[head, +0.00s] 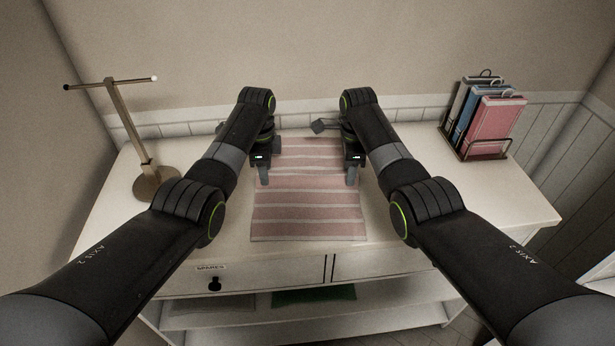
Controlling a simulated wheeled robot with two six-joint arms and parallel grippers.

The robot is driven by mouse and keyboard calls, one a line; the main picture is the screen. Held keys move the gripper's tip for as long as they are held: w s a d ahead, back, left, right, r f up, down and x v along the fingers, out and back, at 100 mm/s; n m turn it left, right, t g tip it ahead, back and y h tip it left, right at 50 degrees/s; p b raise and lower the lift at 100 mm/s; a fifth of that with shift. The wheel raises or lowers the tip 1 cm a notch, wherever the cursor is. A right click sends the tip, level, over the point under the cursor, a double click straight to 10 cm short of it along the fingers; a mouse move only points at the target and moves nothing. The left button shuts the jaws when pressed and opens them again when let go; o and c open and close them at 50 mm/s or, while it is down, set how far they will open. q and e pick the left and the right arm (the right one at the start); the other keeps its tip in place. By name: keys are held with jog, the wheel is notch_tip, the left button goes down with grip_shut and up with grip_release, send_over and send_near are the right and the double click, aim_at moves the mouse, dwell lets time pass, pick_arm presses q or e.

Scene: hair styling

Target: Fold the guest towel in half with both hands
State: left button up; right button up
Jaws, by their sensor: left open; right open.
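The guest towel (308,200) is pink with pale stripes. It lies flat and spread out on the white table top, its near edge close to the table's front edge. My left gripper (265,178) is open at the towel's left edge, around its middle. My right gripper (352,178) is open at the towel's right edge, at about the same depth. Both point down, and I cannot tell whether their fingertips touch the cloth. My arms and wrists hide parts of the towel's side edges.
A T-shaped metal stand (140,130) on a round base is at the left. A wire rack (487,150) with several coloured books or folders stands at the back right. A small dark object (322,126) lies behind the towel. A drawer (220,284) and lower shelf are below the table top.

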pick_arm(q)
jog(key=shift+f+b, duration=0.7)
jog(key=shift+f, duration=0.1)
pick_arm(e)
jog(key=shift+f, duration=0.8)
pick_arm(q)
jog(key=shift+r, duration=0.1)
pick_arm(e)
jog(key=shift+r, duration=0.1)
pick_arm(q)
jog(key=shift+c, duration=0.4)
pick_arm(e)
jog(key=shift+c, duration=0.4)
pick_arm(q)
grip_shut()
pick_arm(e)
grip_shut()
pick_arm(q)
jog(key=shift+p, duration=0.3)
pick_arm(e)
jog(key=shift+r, duration=0.1)
